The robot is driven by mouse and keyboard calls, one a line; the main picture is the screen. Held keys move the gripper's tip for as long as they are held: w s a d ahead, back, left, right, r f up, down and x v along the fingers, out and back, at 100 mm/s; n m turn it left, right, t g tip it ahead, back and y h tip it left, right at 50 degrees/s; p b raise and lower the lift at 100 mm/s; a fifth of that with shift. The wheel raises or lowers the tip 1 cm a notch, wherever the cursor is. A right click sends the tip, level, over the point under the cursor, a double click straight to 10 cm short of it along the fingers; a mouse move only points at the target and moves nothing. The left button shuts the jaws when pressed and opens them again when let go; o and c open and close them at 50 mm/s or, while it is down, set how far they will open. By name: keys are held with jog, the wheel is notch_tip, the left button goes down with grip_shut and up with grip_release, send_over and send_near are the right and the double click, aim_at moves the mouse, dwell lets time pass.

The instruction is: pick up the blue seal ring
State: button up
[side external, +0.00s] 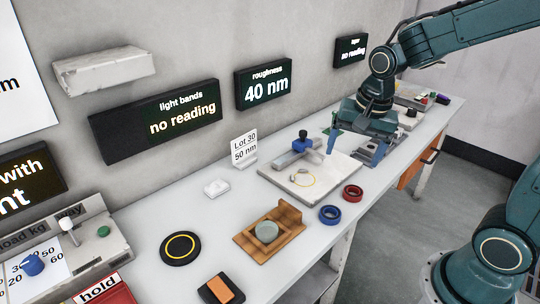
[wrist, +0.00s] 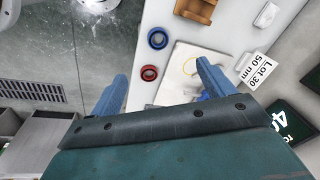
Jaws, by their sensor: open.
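The blue seal ring (side external: 330,222) lies flat on the white bench near its front edge, right of the wooden stand. It also shows in the wrist view (wrist: 150,39), beyond my fingertips and apart from them. A red ring (side external: 346,196) lies a little farther along the bench and also shows in the wrist view (wrist: 142,73). My gripper (side external: 352,150) is over the bench, to the right of and beyond both rings. In the wrist view my gripper (wrist: 162,70) has its fingers wide apart, with nothing held.
A pale plate (side external: 310,193) with a blue-knobbed fixture stands behind the rings. A wooden stand (side external: 250,241) holding a greenish disc is to their left. A lot card (side external: 244,148) stands near the wall. Bare bench surrounds the blue ring.

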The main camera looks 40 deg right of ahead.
jog(key=w+d+f+m+g, duration=0.2)
jog(key=w+f+m, duration=0.2)
jog(key=f, duration=0.5)
jog(key=m, duration=0.2)
jog(key=shift+w+d+f+m, duration=0.25)
jog(key=shift+w+m, duration=0.15)
jog(key=shift+f, duration=0.1)
send_over(331, 209)
jog(key=a, duration=0.2)
jog(key=shift+s+f, duration=0.2)
jog(key=shift+f, duration=1.9)
jog(key=shift+s+f, duration=0.2)
jog(key=shift+f, duration=1.9)
jog(key=shift+f, duration=0.15)
jog(key=shift+s+f, duration=0.1)
jog(key=shift+f, duration=2.3)
jog(key=shift+c, duration=0.4)
jog(key=c, duration=1)
